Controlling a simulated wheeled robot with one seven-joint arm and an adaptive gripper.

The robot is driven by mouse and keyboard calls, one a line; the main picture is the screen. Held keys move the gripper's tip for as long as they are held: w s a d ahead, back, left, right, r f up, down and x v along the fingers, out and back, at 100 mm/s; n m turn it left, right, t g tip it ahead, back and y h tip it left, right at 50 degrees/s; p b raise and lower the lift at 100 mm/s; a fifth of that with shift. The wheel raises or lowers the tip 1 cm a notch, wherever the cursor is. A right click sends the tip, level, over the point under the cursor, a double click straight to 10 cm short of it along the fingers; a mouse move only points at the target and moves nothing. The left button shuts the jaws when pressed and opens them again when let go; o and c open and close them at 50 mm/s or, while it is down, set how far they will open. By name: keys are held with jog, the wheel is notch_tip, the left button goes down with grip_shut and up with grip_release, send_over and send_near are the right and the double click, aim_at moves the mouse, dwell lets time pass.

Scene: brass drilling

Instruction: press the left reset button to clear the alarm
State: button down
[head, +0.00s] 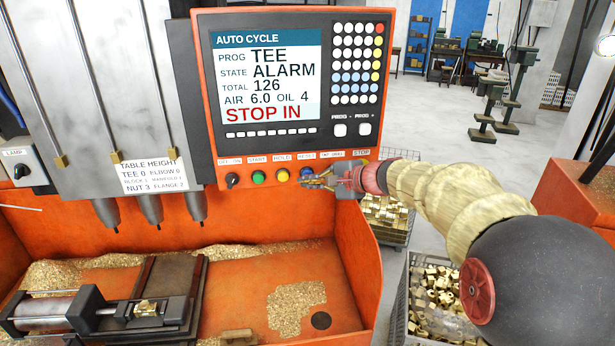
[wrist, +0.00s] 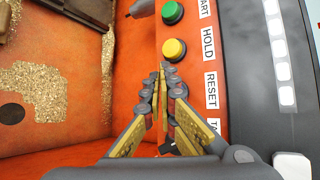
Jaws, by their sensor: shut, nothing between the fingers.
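The control panel (head: 210,110) is orange and black, and its screen (head: 265,78) reads STATE ALARM and STOP IN. Along its lower edge is a row of labelled controls. The blue button under RESET (head: 306,172) is partly covered by my gripper (head: 304,182). My gripper is shut and empty, its fingertips at the front of the panel by this button. Contact cannot be told. In the wrist view the shut fingertips (wrist: 162,70) lie just below the yellow HOLD button (wrist: 174,50). The RESET label (wrist: 210,91) is to their right, and its button is hidden behind the fingers.
The green START button (head: 257,177) and a black OFF-ON knob (head: 232,180) are to the left. A STOP label (head: 361,153) is to the right. Below is the orange machine tray (head: 345,235) with brass chips. Wire bins (head: 402,325) of brass parts stand at right.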

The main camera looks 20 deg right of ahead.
jog(key=shift+w, duration=0.1)
dwell(0.7)
jog(key=shift+w+d, duration=0.1)
jog(key=shift+w, duration=0.25)
jog(key=shift+w, duration=0.45)
dwell(0.9)
jog(key=shift+s+b, duration=0.1)
jog(key=shift+b, duration=0.25)
jog(key=shift+s+b, duration=0.5)
jog(key=shift+s, duration=0.3)
jog(key=s, duration=0.1)
jog(key=s+b, duration=0.1)
jog(key=s, duration=0.1)
jog(key=s+b, duration=0.1)
jog(key=s, duration=0.1)
jog(key=shift+a, duration=0.35)
